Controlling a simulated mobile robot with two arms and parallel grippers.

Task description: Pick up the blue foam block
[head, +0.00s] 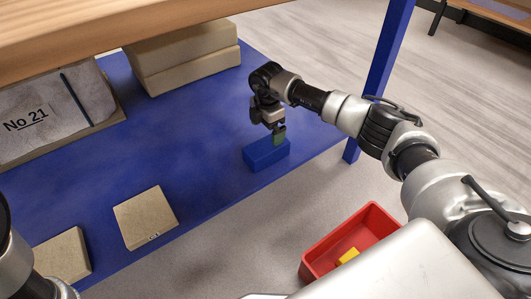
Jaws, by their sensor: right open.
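The blue foam block (262,156) lies on the blue shelf (205,130), close to its front right edge. My right gripper (279,139) points down at the block's right part, with its fingertips at or just above the top; I cannot tell whether they touch it. It is open, and I see nothing held in it. Only part of my left arm shows at the lower left, and its gripper is out of view.
Tan blocks (146,217) lie at the shelf's front left. A slab marked No 21 (60,112) and stacked tan boxes (185,57) stand behind. A wooden top (130,22) overhangs, with a blue post (388,50) at right. A red bin (322,241) holds something yellow (348,256).

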